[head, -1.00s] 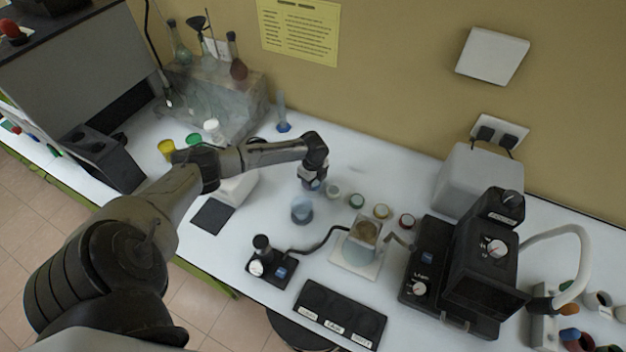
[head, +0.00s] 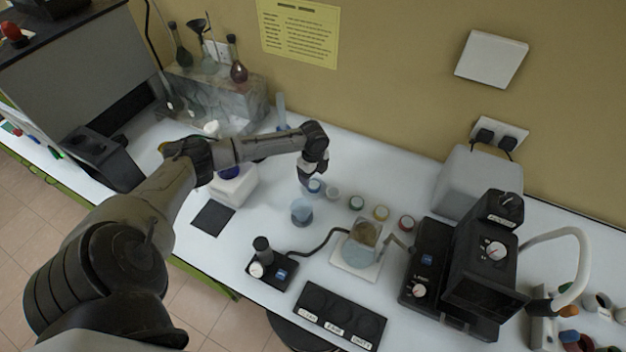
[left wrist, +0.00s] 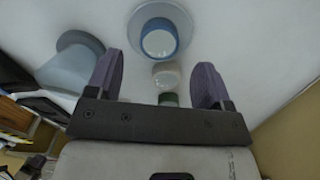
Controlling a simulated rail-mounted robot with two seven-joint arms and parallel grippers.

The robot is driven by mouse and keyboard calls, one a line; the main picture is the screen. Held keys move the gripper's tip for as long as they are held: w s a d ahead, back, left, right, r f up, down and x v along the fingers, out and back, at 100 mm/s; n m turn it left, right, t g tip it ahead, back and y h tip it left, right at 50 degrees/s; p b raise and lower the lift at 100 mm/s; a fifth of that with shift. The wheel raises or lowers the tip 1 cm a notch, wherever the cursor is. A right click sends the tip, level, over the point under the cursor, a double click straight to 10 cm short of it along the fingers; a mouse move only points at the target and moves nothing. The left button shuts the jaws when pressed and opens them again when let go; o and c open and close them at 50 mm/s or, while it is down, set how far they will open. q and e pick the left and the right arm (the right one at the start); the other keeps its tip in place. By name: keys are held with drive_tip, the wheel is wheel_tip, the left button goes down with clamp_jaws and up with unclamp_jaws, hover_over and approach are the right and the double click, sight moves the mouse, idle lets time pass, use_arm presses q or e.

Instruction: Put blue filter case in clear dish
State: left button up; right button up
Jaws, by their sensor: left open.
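The blue filter case (head: 315,186) is a small round case with a blue rim and pale top, at the left end of a row of cases. In the left wrist view the blue filter case (left wrist: 159,40) appears within the outline of a wider, pale grey-blue round dish (left wrist: 183,19). I cannot tell from the head view how the case sits against the dish. My left gripper (head: 312,176) is just above the case. In the left wrist view its two fingers (left wrist: 156,78) are apart with nothing between them in grip. My right gripper is not in view.
White (head: 333,194), green (head: 356,203), yellow (head: 381,212) and red (head: 406,222) cases continue the row. A blue-tinted beaker (head: 301,212) stands in front. A small black device (head: 268,265) with a hose and a large black machine (head: 465,270) stand nearby.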

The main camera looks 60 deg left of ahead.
sight(313, 184)
use_arm(q)
wheel_tip(313, 184, up, 7)
idle(0.3)
drive_tip(key=shift+r, duration=0.1)
idle(0.6)
